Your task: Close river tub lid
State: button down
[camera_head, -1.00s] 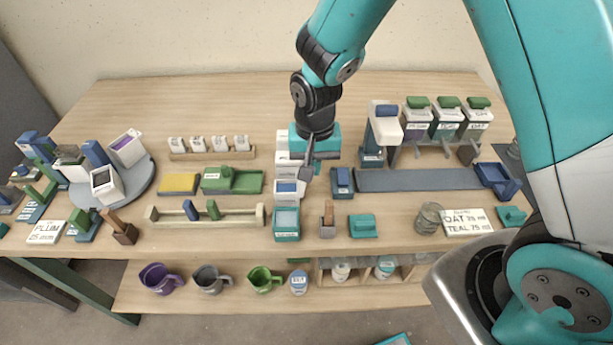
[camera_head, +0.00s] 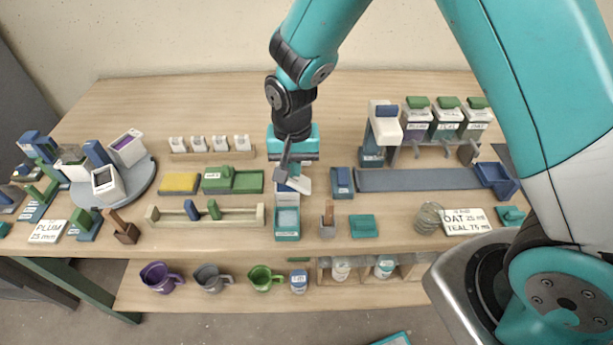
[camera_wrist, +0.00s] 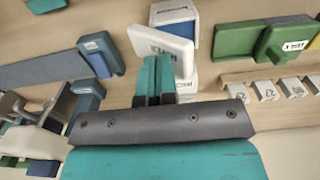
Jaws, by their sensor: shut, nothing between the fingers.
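The river tub (camera_wrist: 190,54) is a small white box in the middle column of the bench; blue shows at its top in the wrist view. In the head view the lid (camera_head: 304,186) sticks out to the right of the column. My gripper (camera_head: 284,174) is shut and empty, low over the column. In the wrist view its teal fingers (camera_wrist: 157,73) reach close to the lid; I cannot tell whether they touch. The gripper hides much of the tub in the head view.
A teal-framed tray (camera_head: 287,222) stands in front of the column. A blue block (camera_head: 342,182) and a long grey strip (camera_head: 420,180) lie to the right. A green box (camera_head: 235,182) is to the left. Bare wood lies behind.

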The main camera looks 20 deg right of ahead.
jog(key=shift+w+a, duration=0.1)
jog(key=shift+a, duration=0.2)
jog(key=shift+r, duration=0.15)
notch_tip(320, 180, up, 7)
jog(key=d+p, duration=0.1)
jog(key=p, duration=0.5)
dwell(0.8)
jog(key=s+d+r+n+y, duration=0.1)
jog(key=s+r+n+y, duration=0.3)
jog(key=s+r+n, duration=0.6)
jog(key=s+r, duration=1)
jog(key=shift+s+n, duration=0.4)
